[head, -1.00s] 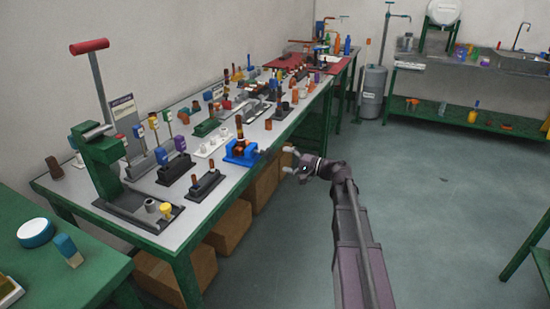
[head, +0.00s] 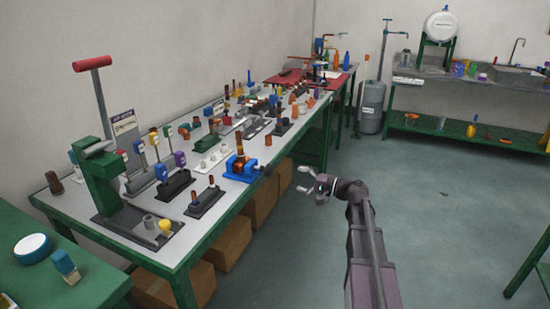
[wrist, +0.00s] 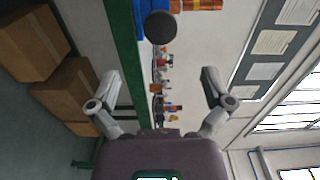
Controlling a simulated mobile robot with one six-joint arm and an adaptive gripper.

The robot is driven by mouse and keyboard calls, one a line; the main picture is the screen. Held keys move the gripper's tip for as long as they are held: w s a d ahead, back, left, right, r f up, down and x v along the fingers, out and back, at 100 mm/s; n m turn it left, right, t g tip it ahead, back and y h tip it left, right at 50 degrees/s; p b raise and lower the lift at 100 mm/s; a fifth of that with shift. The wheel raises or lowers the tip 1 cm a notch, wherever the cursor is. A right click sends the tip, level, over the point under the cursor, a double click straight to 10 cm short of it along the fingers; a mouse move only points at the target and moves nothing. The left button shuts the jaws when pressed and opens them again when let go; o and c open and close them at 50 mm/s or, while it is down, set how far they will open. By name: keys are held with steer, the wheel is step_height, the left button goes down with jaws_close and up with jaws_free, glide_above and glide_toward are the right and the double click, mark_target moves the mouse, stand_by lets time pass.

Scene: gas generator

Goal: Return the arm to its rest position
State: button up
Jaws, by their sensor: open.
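My gripper (head: 306,184) is open and empty in the head view. It hangs in the air off the front edge of the long workbench (head: 228,197), to the right of a blue vise-like device (head: 240,170). My arm reaches up to it from the bottom right. In the wrist view, my gripper (wrist: 163,90) shows its two fingers spread wide with nothing held between them. Part of the blue device (wrist: 125,20) and a dark round knob (wrist: 160,27) appear at the top of that view.
Cardboard boxes (head: 229,238) sit under the bench. A green table (head: 90,270) is at lower left, and a sink counter (head: 465,80) at the back right. A grey cylinder tank (head: 371,106) stands by the far bench end.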

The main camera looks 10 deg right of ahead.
steer(key=shift+a, duration=0.1)
steer(key=s+a+f+n+g+h, duration=0.4)
steer(key=s+a+f+g, duration=0.2)
steer(key=s+a+f, duration=0.35)
steer(key=s+f+n+g+h, duration=0.3)
steer(key=s+f+g+h, duration=0.2)
steer(key=s+f+h, duration=0.5)
step_height(320, 180, up, 26)
steer(key=s+p, duration=0.2)
steer(key=p, duration=2.3)
steer(key=shift+d+r+h, duration=0.2)
steer(key=shift+d+h, duration=0.1)
steer(key=shift+d, duration=0.1)
steer(key=shift+s, duration=0.1)
